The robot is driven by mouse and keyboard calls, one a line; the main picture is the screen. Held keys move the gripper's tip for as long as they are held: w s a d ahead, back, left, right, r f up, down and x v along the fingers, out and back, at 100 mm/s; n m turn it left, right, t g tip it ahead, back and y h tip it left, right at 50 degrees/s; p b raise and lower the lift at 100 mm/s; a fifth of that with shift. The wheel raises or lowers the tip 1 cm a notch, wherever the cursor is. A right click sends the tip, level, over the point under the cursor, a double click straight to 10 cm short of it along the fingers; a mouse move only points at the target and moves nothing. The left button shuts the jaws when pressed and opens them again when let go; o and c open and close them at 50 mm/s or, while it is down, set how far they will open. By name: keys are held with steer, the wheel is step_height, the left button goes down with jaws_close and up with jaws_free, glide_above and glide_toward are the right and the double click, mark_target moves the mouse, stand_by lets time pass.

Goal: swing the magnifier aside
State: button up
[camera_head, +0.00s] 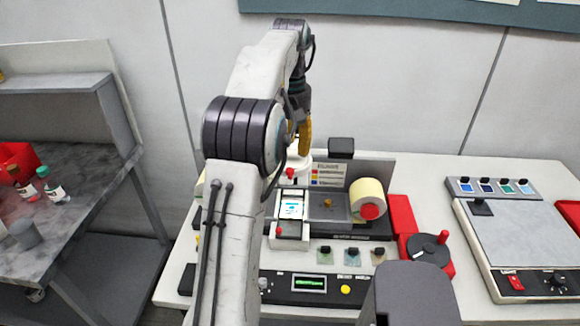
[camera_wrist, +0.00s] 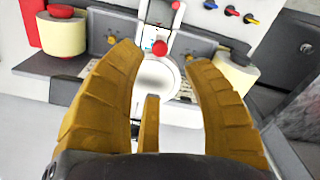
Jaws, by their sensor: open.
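The magnifier, a pale round ring and lens (camera_wrist: 155,76) with a red knob (camera_wrist: 159,47), shows between my fingers in the wrist view. In the head view its white rim (camera_head: 303,165) and red knob (camera_head: 293,172) show just below my fingers, partly hidden by my arm. My gripper (camera_wrist: 164,58) is open, its yellow fingers spread to either side of the ring in the picture. In the head view my gripper (camera_head: 304,150) points down over the back of the rewinder. I cannot tell whether any finger touches the magnifier.
The rewinder's label roll (camera_head: 367,198) stands right of the magnifier, with a black box (camera_head: 341,148) behind. A lit label window (camera_head: 291,208) sits in front. A red unit with a black disc (camera_head: 428,250) is farther right. My arm hides the rewinder's left side.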

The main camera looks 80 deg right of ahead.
mark_target(290, 170)
steer(key=shift+f+b, duration=0.45)
steer(key=shift+f, duration=3.1)
jaws_close()
steer(key=shift+a, duration=0.1)
